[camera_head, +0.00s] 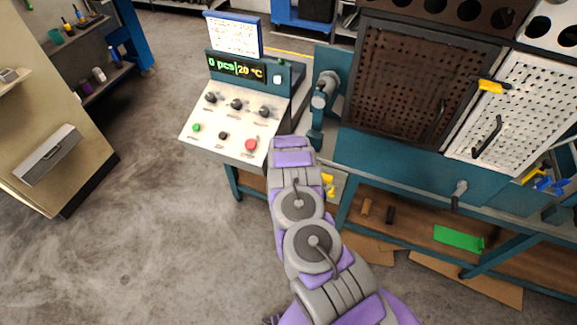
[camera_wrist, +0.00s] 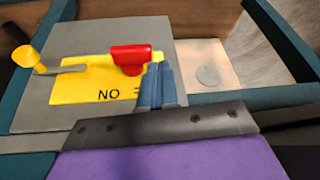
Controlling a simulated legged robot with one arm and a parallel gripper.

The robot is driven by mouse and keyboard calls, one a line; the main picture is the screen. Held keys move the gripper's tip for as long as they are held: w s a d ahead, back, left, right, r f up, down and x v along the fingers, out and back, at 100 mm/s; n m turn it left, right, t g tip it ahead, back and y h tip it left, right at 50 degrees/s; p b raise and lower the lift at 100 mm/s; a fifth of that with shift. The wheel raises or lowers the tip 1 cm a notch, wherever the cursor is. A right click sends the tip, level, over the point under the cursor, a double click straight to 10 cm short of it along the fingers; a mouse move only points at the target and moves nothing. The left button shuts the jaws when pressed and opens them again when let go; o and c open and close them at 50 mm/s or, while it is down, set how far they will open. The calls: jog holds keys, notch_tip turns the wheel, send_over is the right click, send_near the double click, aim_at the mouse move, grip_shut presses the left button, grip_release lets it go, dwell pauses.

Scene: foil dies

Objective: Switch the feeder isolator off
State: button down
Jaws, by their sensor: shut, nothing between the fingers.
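In the wrist view, a yellow plate (camera_wrist: 85,75) sits on a grey panel (camera_wrist: 40,112), with part of a label reading "NO". A red handle (camera_wrist: 128,56) stands on the plate. A metal lever with a yellow knob (camera_wrist: 25,57) reaches out from the plate's left side. My gripper (camera_wrist: 156,72) is shut and empty, its blue-grey fingers just right of the red handle; I cannot tell if they touch it. The fingers hide part of the label. In the head view my arm hides the gripper; a little yellow (camera_head: 327,181) shows beside the arm.
A control console (camera_head: 236,110) with knobs, a red button and a display reading "0 pcs|20 °C" stands left of my arm. The teal bench (camera_head: 400,165) with perforated panels is on the right. A shelf with loose items lies below it. Open floor (camera_head: 150,240) is at left.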

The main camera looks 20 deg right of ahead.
jog(key=d+p+v, duration=0.1)
jog(key=p+v, duration=0.4)
jog(key=v, duration=0.7)
jog(key=shift+p, duration=0.4)
jog(key=shift+a+r, duration=0.1)
jog(key=shift+a, duration=0.1)
